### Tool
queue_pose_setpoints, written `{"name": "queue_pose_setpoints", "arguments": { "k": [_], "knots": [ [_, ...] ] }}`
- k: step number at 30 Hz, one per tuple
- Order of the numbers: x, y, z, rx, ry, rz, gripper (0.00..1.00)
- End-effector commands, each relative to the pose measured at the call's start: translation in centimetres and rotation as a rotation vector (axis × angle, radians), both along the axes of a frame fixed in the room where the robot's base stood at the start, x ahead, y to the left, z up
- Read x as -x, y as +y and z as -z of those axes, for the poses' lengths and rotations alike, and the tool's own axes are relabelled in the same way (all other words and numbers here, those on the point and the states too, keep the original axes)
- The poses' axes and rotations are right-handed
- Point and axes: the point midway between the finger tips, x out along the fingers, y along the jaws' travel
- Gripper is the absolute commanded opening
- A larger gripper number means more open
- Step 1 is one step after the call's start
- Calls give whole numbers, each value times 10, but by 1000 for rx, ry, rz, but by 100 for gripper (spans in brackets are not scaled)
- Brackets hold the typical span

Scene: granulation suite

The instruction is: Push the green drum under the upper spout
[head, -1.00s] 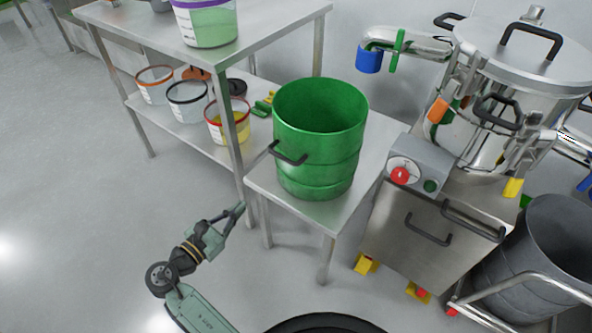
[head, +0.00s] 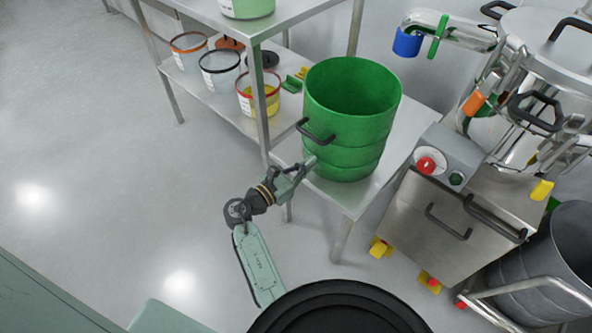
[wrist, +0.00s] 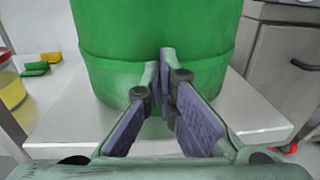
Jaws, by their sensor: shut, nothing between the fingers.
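The green drum (head: 352,112) stands upright and open-topped on a small steel table (head: 345,199), with a dark handle on its near left side. My gripper (head: 308,163) is shut and empty, its tips at the drum's lower left side. In the wrist view, the fingertips (wrist: 160,62) overlap the lower wall of the drum (wrist: 150,30); whether they touch cannot be told. The upper spout (head: 408,42), a pipe with a blue end and a green lever, sticks out left from the steel vessel, behind and right of the drum.
A steel shelf (head: 300,22) with several tubs stands left of the drum. A control box (head: 440,160) with a red button sits on a steel cabinet to the right. A grey drum (head: 548,255) stands in a frame at lower right.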

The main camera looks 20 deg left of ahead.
Motion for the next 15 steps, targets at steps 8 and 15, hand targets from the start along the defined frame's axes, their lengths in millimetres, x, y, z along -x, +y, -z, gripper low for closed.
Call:
{"name": "queue_pose_setpoints", "arguments": {
  "k": [8, 15],
  "knots": [
    [-6, -3, 0, -1, 0, 0, 0],
    [-10, -5, -1, -1, 0, 2, 0]
  ]
}}
